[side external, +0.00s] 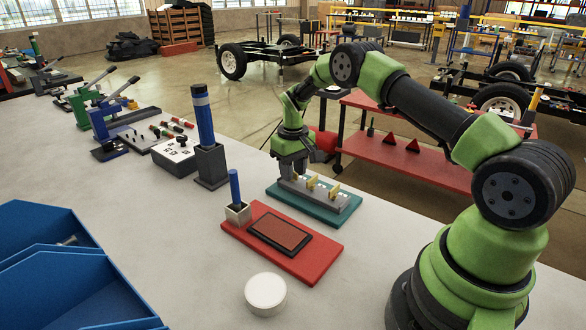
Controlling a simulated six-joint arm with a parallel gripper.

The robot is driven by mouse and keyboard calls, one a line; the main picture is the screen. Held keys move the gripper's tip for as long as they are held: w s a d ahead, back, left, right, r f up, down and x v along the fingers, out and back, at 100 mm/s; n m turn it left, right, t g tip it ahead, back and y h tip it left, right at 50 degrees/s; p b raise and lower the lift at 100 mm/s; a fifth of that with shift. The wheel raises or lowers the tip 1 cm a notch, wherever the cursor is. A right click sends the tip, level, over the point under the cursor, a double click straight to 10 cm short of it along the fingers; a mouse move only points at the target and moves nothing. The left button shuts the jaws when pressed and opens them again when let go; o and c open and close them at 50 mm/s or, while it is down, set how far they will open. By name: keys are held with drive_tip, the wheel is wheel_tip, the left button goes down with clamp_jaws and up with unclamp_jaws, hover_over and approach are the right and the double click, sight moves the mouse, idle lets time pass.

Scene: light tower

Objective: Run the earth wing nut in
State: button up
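A grey terminal block (322,195) sits on a teal base plate (343,213) on the workbench. Two yellow wing nuts show on the block, one near its middle (312,182) and one toward its right end (334,190). I cannot tell from any marking which one is the earth nut. My gripper (291,172) points down over the block's left end, close to or touching it. The spot under my gripper is hidden, so I cannot see whether a nut is there, or whether the fingers are open or shut.
A red board (322,262) with a dark-framed pad lies in front of the block. A white holder with a blue rod (235,188), a tall dark holder with a blue cylinder (204,120) and a white round puck (266,292) stand nearby. Blue bins (50,240) fill the left front.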

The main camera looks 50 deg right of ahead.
clamp_jaws()
drive_tip(key=shift+m, duration=0.4)
